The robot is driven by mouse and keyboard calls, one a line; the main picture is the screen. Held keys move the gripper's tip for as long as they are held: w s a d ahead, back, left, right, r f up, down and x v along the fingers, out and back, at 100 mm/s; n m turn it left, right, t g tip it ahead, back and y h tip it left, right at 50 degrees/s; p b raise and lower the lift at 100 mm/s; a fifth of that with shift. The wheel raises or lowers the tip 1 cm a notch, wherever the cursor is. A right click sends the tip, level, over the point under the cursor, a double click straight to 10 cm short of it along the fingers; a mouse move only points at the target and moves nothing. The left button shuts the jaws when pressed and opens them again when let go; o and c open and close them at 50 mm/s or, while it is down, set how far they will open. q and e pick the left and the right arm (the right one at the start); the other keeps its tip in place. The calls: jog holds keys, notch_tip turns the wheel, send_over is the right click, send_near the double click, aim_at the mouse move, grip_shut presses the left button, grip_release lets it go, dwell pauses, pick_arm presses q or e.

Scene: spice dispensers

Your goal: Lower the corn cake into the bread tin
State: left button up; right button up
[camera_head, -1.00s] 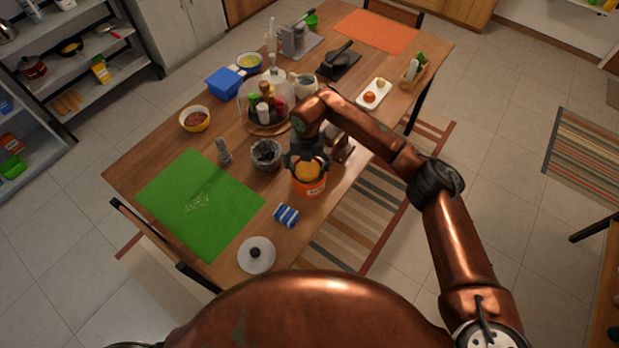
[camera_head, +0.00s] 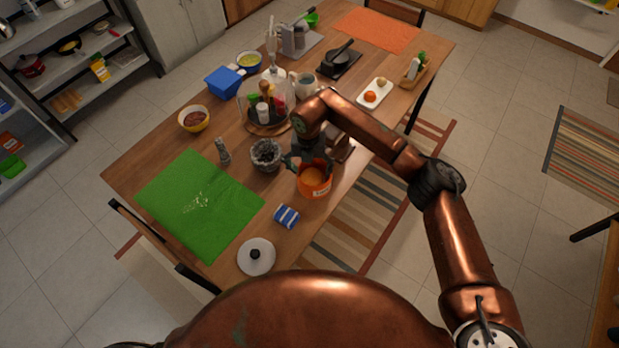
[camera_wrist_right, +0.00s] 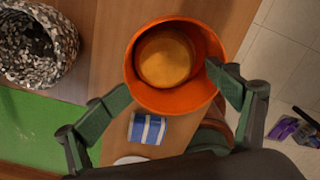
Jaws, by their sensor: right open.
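The orange bread tin (camera_head: 315,183) stands upright on the near right part of the table. The yellow-orange corn cake (camera_head: 313,176) sits inside it. In the right wrist view the corn cake (camera_wrist_right: 164,58) lies inside the tin's rim (camera_wrist_right: 133,82), toward the left side of the opening. My right gripper (camera_head: 307,163) is open and empty at the tin. In the wrist view its fingers (camera_wrist_right: 160,95) are spread wide, one beside the tin's left and one at its right rim. My left gripper is not in view.
A stone-patterned bowl (camera_head: 266,154) stands left of the tin. A blue-and-white striped packet (camera_head: 287,216) and a white lid (camera_head: 256,257) lie in front of it. A green mat (camera_head: 200,203) covers the table's left. A glass cloche (camera_head: 247,101) with bottles stands behind.

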notch_tip(320, 180, up, 11)
dwell(0.3)
